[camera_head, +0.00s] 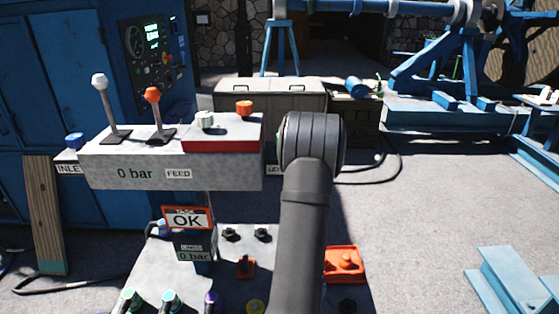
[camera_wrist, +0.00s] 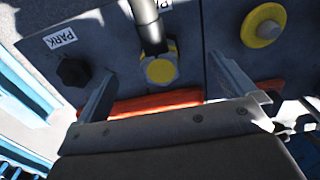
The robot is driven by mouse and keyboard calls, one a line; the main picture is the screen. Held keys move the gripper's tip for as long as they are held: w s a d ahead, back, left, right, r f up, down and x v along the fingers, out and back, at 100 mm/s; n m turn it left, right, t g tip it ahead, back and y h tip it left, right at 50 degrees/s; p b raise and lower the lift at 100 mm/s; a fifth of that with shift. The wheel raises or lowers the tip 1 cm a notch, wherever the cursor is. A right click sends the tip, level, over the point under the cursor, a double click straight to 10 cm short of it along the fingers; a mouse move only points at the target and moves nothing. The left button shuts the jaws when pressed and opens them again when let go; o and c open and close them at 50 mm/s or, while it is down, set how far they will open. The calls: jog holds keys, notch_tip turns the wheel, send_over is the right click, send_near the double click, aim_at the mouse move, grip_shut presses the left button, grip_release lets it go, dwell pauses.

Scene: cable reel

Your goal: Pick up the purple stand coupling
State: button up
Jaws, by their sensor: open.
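The purple stand coupling (camera_head: 211,301) shows at the bottom edge of the head view, between a cyan coupling (camera_head: 168,300) and a yellow coupling (camera_head: 255,306). Only its upper part is in the frame. I cannot make it out in the wrist view. My gripper (camera_wrist: 166,92) is open in the wrist view, its two fingers spread apart. A fitting with a yellowish collar (camera_wrist: 160,70) and a grey cylinder lies beyond and between the fingers; I cannot tell whether they touch it. In the head view my arm hides the gripper.
The wrist view also shows a yellow round fitting (camera_wrist: 265,28), a black knob (camera_wrist: 72,72) and an orange part (camera_wrist: 155,103). A grey console with levers (camera_head: 110,170) stands above the couplings. An orange tray (camera_head: 344,264) is right of my arm. Open floor (camera_head: 430,200) lies farther right.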

jog(key=shift+f, duration=0.3)
jog(key=c, duration=0.7)
